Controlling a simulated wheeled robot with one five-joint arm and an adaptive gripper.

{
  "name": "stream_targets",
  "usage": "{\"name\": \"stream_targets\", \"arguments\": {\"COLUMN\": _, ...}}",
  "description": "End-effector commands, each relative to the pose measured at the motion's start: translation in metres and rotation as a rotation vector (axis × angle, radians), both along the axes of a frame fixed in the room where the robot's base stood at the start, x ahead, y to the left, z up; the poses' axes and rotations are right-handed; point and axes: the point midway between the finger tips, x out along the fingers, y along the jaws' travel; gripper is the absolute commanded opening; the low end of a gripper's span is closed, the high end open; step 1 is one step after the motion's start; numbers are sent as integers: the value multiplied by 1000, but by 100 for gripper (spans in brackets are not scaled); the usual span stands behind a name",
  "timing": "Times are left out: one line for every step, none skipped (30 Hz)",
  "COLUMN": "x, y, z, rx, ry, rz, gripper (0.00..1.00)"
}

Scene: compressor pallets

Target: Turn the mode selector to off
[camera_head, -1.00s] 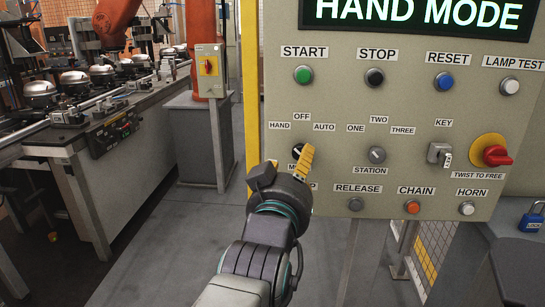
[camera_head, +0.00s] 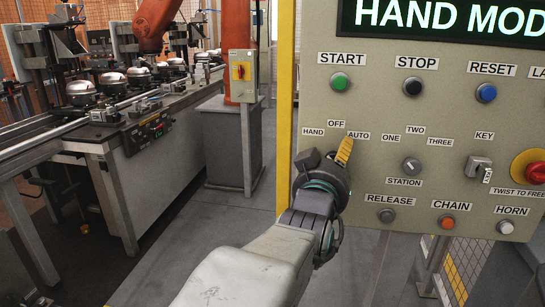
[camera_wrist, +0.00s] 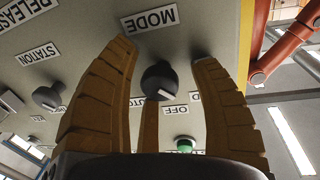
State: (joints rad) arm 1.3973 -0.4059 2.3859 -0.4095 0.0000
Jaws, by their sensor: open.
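The mode selector is a dark round knob with a grip bar, seen upside down in the wrist view (camera_wrist: 160,80) below the MODE label. In the head view my arm hides it, between the HAND, OFF and AUTO labels. The OFF label (camera_wrist: 170,108) shows close to the knob. My gripper (camera_wrist: 164,58) is open, with yellow ribbed fingers on both sides of the knob and gaps between them and it. In the head view my gripper (camera_head: 344,151) is at the panel, one yellow finger showing.
The grey panel (camera_head: 400,120) carries a display (camera_head: 440,18) reading "HAND MOD", cut off. The station selector (camera_head: 411,166) sits right of my gripper, the key switch (camera_head: 480,168) and red emergency stop (camera_head: 532,174) farther right. A yellow post (camera_head: 286,90) borders the panel's left.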

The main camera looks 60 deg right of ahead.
Motion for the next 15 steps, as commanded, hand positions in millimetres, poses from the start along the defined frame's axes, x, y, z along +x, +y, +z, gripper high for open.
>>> {"name": "stream_targets", "arguments": {"x": 0, "y": 0, "z": 0, "rx": 0, "ry": 0, "rz": 0, "gripper": 56}}
{"name": "stream_targets", "arguments": {"x": 0, "y": 0, "z": 0, "rx": 0, "ry": 0, "rz": 0, "gripper": 56}}
{"name": "stream_targets", "arguments": {"x": 0, "y": 0, "z": 0, "rx": 0, "ry": 0, "rz": 0, "gripper": 56}}
{"name": "stream_targets", "arguments": {"x": 0, "y": 0, "z": 0, "rx": 0, "ry": 0, "rz": 0, "gripper": 56}}
{"name": "stream_targets", "arguments": {"x": 0, "y": 0, "z": 0, "rx": 0, "ry": 0, "rz": 0, "gripper": 56}}
{"name": "stream_targets", "arguments": {"x": 0, "y": 0, "z": 0, "rx": 0, "ry": 0, "rz": 0, "gripper": 58}}
{"name": "stream_targets", "arguments": {"x": 0, "y": 0, "z": 0, "rx": 0, "ry": 0, "rz": 0, "gripper": 55}}
{"name": "stream_targets", "arguments": {"x": 0, "y": 0, "z": 0, "rx": 0, "ry": 0, "rz": 0, "gripper": 53}}
{"name": "stream_targets", "arguments": {"x": 0, "y": 0, "z": 0, "rx": 0, "ry": 0, "rz": 0, "gripper": 49}}
{"name": "stream_targets", "arguments": {"x": 0, "y": 0, "z": 0, "rx": 0, "ry": 0, "rz": 0, "gripper": 46}}
{"name": "stream_targets", "arguments": {"x": 0, "y": 0, "z": 0, "rx": 0, "ry": 0, "rz": 0, "gripper": 44}}
{"name": "stream_targets", "arguments": {"x": 0, "y": 0, "z": 0, "rx": 0, "ry": 0, "rz": 0, "gripper": 40}}
{"name": "stream_targets", "arguments": {"x": 0, "y": 0, "z": 0, "rx": 0, "ry": 0, "rz": 0, "gripper": 38}}
{"name": "stream_targets", "arguments": {"x": 0, "y": 0, "z": 0, "rx": 0, "ry": 0, "rz": 0, "gripper": 35}}
{"name": "stream_targets", "arguments": {"x": 0, "y": 0, "z": 0, "rx": 0, "ry": 0, "rz": 0, "gripper": 31}}
